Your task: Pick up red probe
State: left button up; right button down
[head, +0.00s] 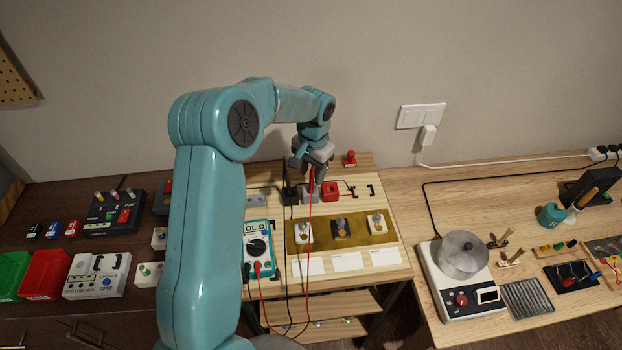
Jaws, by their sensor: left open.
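The red probe (311,179) stands upright near the back of the middle wooden table, its red lead running down in front to the multimeter (257,249). My left gripper (311,167) points down from above, open, with its fingers at the probe's upper part. Whether the fingers touch the probe is too small to tell. The black probe (290,194) stands just left of it, with a black lead. My left arm hides part of the table's left side. My right gripper is not in view.
A red block (331,191) sits close right of the probe, and a red knob (350,158) stands behind. A brass-coloured tray (342,232) with several parts lies in front. A pot (461,254) on a hot plate stands on the right table.

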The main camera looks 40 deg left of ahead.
pick_arm(q)
jog(key=shift+w+f, duration=0.2)
jog(key=shift+f, duration=0.25)
jog(key=shift+s, duration=0.15)
jog(key=shift+s+r, duration=0.1)
jog(key=shift+s, duration=0.05)
jog(key=shift+c, duration=1.2)
jog(key=c, duration=0.5)
jog(key=shift+w, duration=0.2)
grip_shut()
jog(key=shift+r, duration=0.1)
